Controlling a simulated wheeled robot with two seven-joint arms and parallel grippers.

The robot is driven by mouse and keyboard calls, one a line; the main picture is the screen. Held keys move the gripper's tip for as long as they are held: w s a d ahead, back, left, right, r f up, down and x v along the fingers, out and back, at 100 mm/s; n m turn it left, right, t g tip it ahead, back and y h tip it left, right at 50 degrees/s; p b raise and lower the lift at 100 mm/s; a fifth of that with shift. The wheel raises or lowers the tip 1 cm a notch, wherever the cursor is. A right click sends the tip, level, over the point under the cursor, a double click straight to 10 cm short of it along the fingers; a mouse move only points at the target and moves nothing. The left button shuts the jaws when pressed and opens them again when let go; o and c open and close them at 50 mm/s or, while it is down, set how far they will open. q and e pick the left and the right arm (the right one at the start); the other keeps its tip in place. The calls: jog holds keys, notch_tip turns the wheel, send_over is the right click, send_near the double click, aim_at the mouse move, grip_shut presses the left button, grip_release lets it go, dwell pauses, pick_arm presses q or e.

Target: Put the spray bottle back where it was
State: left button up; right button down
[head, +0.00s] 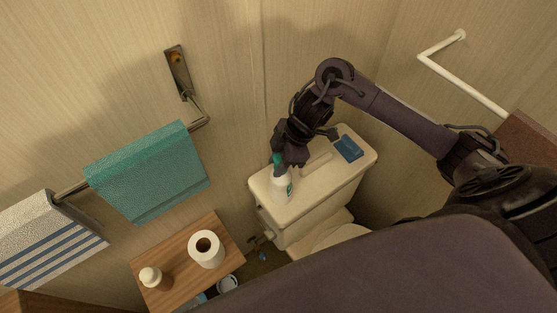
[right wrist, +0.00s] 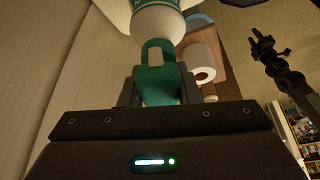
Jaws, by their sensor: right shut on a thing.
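The spray bottle (head: 282,187) is white with a teal spray head. It is upright at the left end of the toilet tank lid (head: 318,184); I cannot tell for certain whether its base touches the lid. My right gripper (head: 281,162) is shut on the teal head from above. In the right wrist view the bottle (right wrist: 160,18) shows with its teal head between the fingers of my gripper (right wrist: 157,95).
A blue box-like item (head: 348,148) lies at the tank's right end. A wooden stand (head: 176,283) at left holds a toilet paper roll (head: 206,249) and a small jar (head: 151,277). Towels (head: 150,172) hang on the wall. A white grab bar (head: 465,87) is at upper right.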

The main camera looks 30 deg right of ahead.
jog(key=c, duration=1.1)
grip_release()
jog(key=shift+f, duration=0.1)
jog(key=shift+o, duration=0.2)
jog(key=shift+d+r, duration=0.1)
jog(key=shift+r, duration=0.3)
jog(key=v, duration=1.1)
jog(key=shift+r+p, duration=0.3)
jog(key=shift+p, duration=0.1)
